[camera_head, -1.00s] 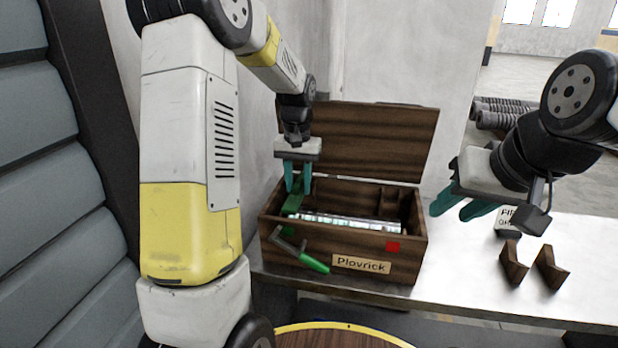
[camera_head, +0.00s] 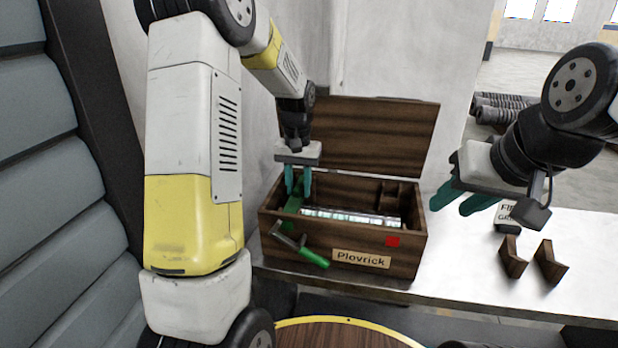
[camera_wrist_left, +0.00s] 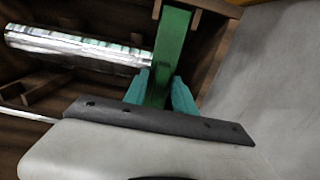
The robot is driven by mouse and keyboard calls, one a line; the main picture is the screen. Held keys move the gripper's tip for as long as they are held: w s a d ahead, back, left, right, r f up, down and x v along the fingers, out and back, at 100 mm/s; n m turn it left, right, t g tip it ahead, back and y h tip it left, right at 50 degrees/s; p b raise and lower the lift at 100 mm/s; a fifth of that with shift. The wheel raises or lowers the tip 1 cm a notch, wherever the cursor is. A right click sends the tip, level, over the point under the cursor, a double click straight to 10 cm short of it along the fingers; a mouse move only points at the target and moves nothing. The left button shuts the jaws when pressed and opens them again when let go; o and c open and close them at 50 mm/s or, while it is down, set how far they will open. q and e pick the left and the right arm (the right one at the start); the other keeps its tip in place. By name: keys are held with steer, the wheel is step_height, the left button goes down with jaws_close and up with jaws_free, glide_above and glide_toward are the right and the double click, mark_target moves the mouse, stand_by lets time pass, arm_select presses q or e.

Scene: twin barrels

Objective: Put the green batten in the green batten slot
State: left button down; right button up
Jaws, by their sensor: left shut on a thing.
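The green batten (camera_head: 293,198) is inside the left end of the open wooden box marked "Plovrick" (camera_head: 293,253). My left gripper (camera_head: 297,190) is over that end of the box, its teal fingers shut on the batten. In the left wrist view the batten (camera_wrist_left: 172,45) runs away from between the fingers (camera_wrist_left: 160,88), and its far end lies between small wooden blocks at the box wall. I cannot tell how deep it sits there. My right gripper (camera_head: 467,203) hangs right of the box with its teal fingers apart and nothing between them.
A shiny ribbed cylinder (camera_head: 350,215) lies in the box; it also shows in the left wrist view (camera_wrist_left: 80,45). A crank with a green handle (camera_head: 314,258) sticks out in front. The lid (camera_head: 370,138) stands open behind. Two wooden brackets (camera_head: 513,258) stand on the table at right.

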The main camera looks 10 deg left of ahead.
mark_target(298, 185)
arm_select(q)
steer(key=shift+f, duration=1.05)
steer(key=c, duration=0.9)
jaws_free()
steer(key=shift+c, duration=0.2)
steer(key=shift+r, duration=3.95)
steer(key=shift+r, duration=0.1)
steer(key=s+d+r+t+h, duration=0.1)
steer(key=s+r+t, duration=0.2)
steer(key=s, duration=0.9)
steer(key=s+d+r+t+h, duration=0.1)
steer(key=s+r+t, duration=0.2)
steer(key=s+r, duration=0.4)
steer(key=s, duration=0.5)
